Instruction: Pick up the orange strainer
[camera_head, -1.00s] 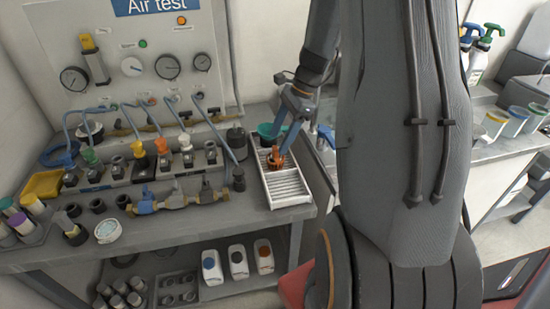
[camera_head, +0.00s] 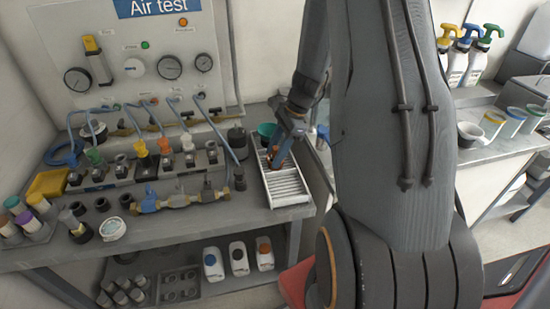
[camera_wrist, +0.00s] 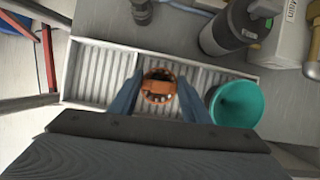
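The orange strainer (camera_wrist: 158,86) sits in a white ribbed tray (camera_wrist: 90,75) on the bench. In the wrist view it is round, with a bar across its top and dark openings around it. My gripper (camera_wrist: 157,90) is open, with one blue finger on each side of the strainer; I cannot tell whether they touch it. In the head view my gripper (camera_head: 277,160) reaches down into the far half of the tray (camera_head: 288,188) and hides most of the strainer.
A row of valves and fittings (camera_head: 180,200) lies left of the tray in the head view.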

